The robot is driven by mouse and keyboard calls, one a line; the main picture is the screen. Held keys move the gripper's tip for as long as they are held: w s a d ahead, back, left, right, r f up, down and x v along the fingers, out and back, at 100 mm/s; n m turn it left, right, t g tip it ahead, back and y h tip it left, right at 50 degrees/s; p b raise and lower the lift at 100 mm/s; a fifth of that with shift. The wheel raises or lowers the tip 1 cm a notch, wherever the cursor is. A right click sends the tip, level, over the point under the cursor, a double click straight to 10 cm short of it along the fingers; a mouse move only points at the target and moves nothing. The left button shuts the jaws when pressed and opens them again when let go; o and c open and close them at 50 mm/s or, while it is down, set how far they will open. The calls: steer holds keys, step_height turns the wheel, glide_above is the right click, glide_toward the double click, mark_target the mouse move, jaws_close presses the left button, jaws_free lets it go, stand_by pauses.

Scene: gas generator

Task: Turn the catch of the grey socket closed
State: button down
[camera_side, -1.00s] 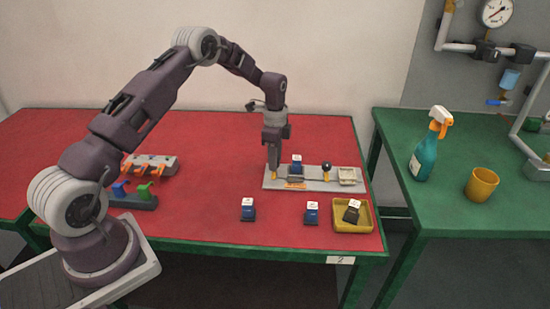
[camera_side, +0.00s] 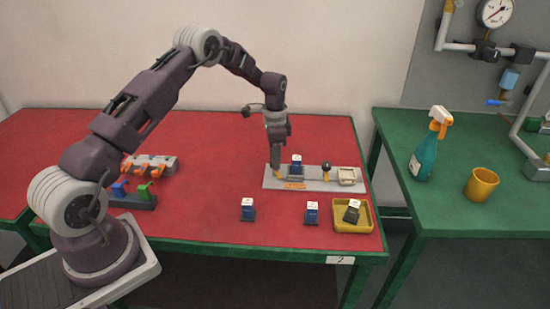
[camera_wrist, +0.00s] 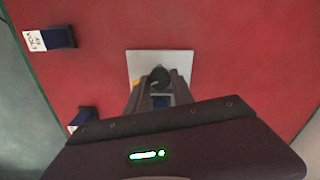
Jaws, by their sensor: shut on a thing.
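The grey socket (camera_side: 296,177) sits on a light grey board on the red table, with a blue, white-topped block (camera_side: 297,164) upright in it. My gripper (camera_side: 278,174) points down at the left end of the board, beside the socket. It is shut on a small yellow-orange piece (camera_side: 281,177), which looks like the socket's catch; my fingers hide most of it. In the wrist view my fingers reach towards the board (camera_wrist: 160,58), and part of a blue block (camera_wrist: 160,102) shows between them.
A black-balled lever (camera_side: 326,167) and a pale holder (camera_side: 347,175) stand further right on the board. Two blue blocks (camera_side: 247,209) (camera_side: 311,212) stand in front. A yellow tray (camera_side: 367,224) holds a dark block. Racks with orange clips (camera_side: 150,165) and coloured levers (camera_side: 133,198) are left.

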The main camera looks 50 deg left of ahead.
steer(key=n, duration=1.3)
stand_by(0.6)
steer(key=c, duration=1.1)
jaws_free()
step_height(320, 180, up, 7)
steer(key=shift+r, duration=0.1)
